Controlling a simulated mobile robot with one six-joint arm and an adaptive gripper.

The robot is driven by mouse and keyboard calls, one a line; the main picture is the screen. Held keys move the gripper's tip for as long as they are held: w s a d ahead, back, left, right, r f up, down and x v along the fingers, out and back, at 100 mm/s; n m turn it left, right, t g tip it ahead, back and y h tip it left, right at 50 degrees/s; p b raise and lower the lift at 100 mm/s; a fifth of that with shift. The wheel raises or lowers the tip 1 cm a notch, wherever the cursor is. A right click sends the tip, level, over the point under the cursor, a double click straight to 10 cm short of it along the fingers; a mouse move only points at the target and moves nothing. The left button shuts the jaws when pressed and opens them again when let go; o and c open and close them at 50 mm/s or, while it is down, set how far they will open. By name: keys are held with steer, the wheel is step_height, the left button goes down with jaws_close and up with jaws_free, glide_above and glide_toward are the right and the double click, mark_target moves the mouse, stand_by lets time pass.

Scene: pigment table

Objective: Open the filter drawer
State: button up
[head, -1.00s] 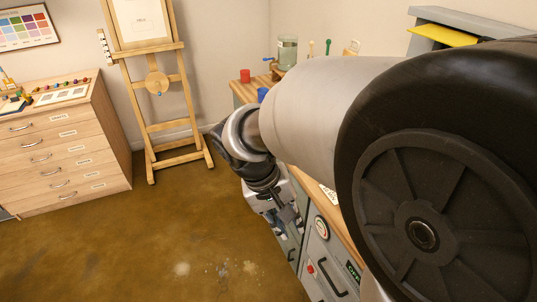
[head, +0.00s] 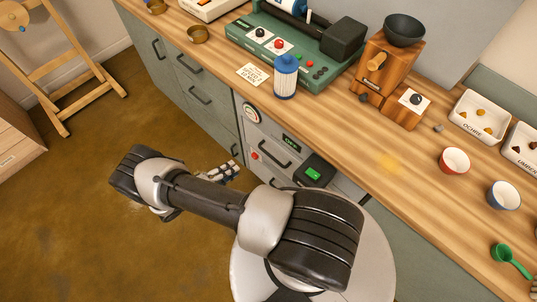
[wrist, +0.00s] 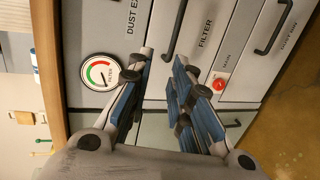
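The filter drawer (wrist: 208,38) is a light grey front with a FILTER label and a dark bar handle (wrist: 177,25) in the wrist view, which shows the cabinet turned sideways. The drawer looks closed. In the head view its dark handle (head: 274,155) is on the grey unit under the worktop. My gripper (wrist: 161,66) is open and empty, facing the front, its fingertips near one end of that handle; I cannot tell whether they touch it. In the head view my gripper (head: 228,171) is partly hidden by my arm, in front of the cabinets.
A round gauge (wrist: 100,73) and a red button (wrist: 219,85) flank the drawer. The dust bin front (wrist: 258,45) has its own handle. The worktop (head: 330,125) above holds a blue-white filter cartridge (head: 286,77), a green machine and bowls. The floor (head: 90,220) at left is clear.

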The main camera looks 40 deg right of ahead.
step_height(320, 180, down, 5)
steer(key=s+d+t, duration=0.1)
steer(key=s, duration=0.2)
steer(key=b, duration=0.3)
glide_toward(269, 154)
steer(key=shift+n+h, duration=0.4)
steer(key=x, duration=0.3)
steer(key=f+x, duration=0.1)
steer(key=x, duration=0.6)
steer(key=shift+a+f, duration=0.15)
steer(key=shift+f, duration=0.05)
steer(key=shift+c, duration=0.2)
jaws_close()
